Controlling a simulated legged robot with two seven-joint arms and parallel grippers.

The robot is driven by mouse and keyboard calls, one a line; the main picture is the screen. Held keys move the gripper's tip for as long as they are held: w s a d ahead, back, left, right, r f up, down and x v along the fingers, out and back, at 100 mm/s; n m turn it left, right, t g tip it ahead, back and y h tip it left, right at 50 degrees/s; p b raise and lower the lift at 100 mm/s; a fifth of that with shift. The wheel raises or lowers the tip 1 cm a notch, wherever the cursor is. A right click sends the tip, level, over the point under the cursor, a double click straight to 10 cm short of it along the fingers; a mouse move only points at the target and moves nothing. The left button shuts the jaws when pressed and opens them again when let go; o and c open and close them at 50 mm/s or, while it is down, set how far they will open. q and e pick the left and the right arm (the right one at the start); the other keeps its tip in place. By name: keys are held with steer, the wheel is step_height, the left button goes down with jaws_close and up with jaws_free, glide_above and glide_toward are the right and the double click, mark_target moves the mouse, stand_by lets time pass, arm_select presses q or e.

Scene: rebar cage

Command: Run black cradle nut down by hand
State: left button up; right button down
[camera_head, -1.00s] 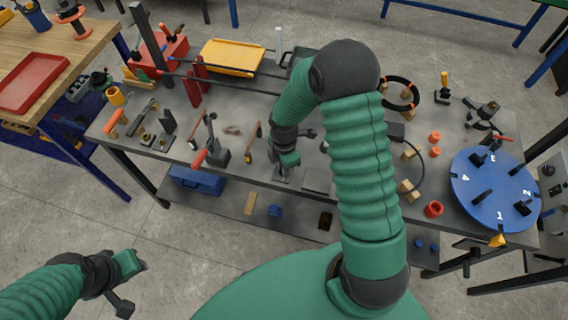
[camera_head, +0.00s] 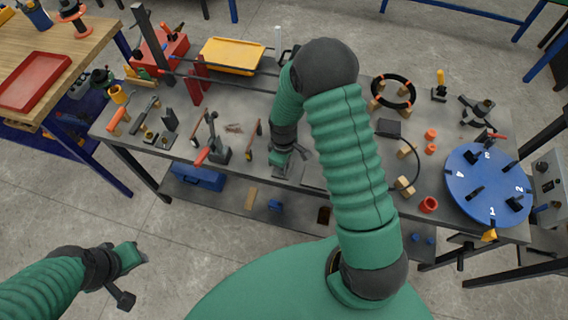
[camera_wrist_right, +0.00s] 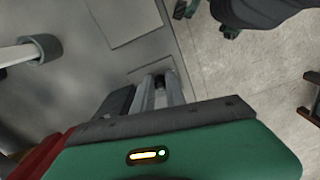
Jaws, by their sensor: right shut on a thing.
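My right gripper (camera_head: 287,163) is low over the front middle of the grey workbench (camera_head: 240,105), partly hidden by my arm in the head view. In the right wrist view its two grey fingers (camera_wrist_right: 160,90) are close together, shut on a small dark piece (camera_wrist_right: 160,81) between the tips. This piece looks like the black cradle nut, but it is mostly hidden, and its thread cannot be made out. A flat grey plate (camera_wrist_right: 125,20) lies just beyond the fingers. My left gripper (camera_head: 132,276) hangs over the floor at lower left, away from the bench; its fingers are unclear.
A blue numbered disc (camera_head: 488,185) stands at the bench's right end. A yellow tray (camera_head: 232,55) is at the back.

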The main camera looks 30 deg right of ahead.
steer(key=m, duration=0.4)
steer(key=m+p, duration=0.1)
steer(key=m, duration=0.1)
steer(key=shift+w+r, duration=0.2)
steer(key=shift+w, duration=0.1)
steer(key=shift+m, duration=0.4)
steer(key=c, duration=1.7)
jaws_free()
steer(key=o, duration=0.3)
steer(key=shift+s+a+f, duration=0.1)
steer(key=shift+f, duration=0.05)
steer(key=shift+o, duration=0.2)
step_height(320, 180, up, 17)
